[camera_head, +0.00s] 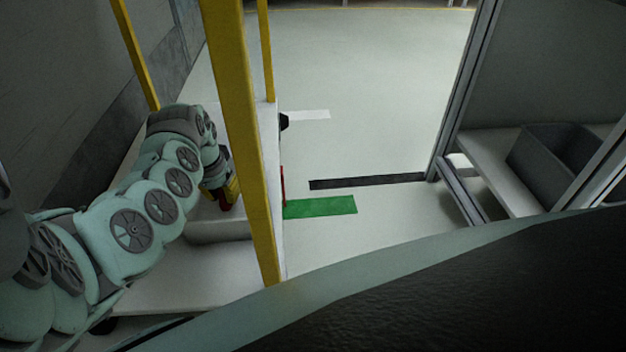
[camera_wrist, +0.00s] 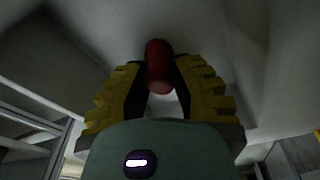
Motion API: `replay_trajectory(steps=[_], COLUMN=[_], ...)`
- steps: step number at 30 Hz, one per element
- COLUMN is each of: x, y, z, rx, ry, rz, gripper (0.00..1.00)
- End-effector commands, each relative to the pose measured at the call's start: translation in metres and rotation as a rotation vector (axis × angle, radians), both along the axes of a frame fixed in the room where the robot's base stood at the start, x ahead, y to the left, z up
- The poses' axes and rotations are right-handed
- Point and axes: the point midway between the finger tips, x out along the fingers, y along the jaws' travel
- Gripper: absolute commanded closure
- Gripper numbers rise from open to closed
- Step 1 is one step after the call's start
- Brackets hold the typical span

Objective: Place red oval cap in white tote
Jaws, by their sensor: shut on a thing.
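The red oval cap (camera_wrist: 158,68) is between the yellow finger pads of my gripper (camera_wrist: 160,80) in the wrist view, and my gripper is shut on it. In the head view my gripper (camera_head: 224,196) points down at left, with a bit of the red cap (camera_head: 225,204) showing at its tips. The white tote (camera_head: 212,232) is on the white cart shelf, and the gripper is over or in it. The exact height of the cap above the tote floor cannot be told. My arm and a yellow post hide part of the tote.
Yellow posts (camera_head: 238,120) of the cart stand close to the arm, one just right of the gripper. A grey bin (camera_head: 560,165) sits on a shelf at right. The floor between is open, with green and black markings. The white shelf (camera_head: 190,278) is bare in front of the tote.

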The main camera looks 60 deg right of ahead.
Motion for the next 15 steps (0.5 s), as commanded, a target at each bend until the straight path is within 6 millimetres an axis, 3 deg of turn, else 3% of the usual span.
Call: replay_trajectory(steps=[1, 2, 3, 9, 15], x=[0.0005, 0.0006, 0.0005, 0.0003, 0.0001], y=[0.0005, 0.0003, 0.0003, 0.0004, 0.0003], z=[-0.0016, -0.0019, -0.0016, -0.0018, -0.0019], rx=[0.001, 0.000, 0.000, 0.000, 0.001], ry=[0.000, -0.001, -0.001, 0.000, 0.000], rz=[0.001, 0.001, 0.001, 0.001, 0.000], gripper=[1.00, 0.73, 0.69, 0.48, 0.48])
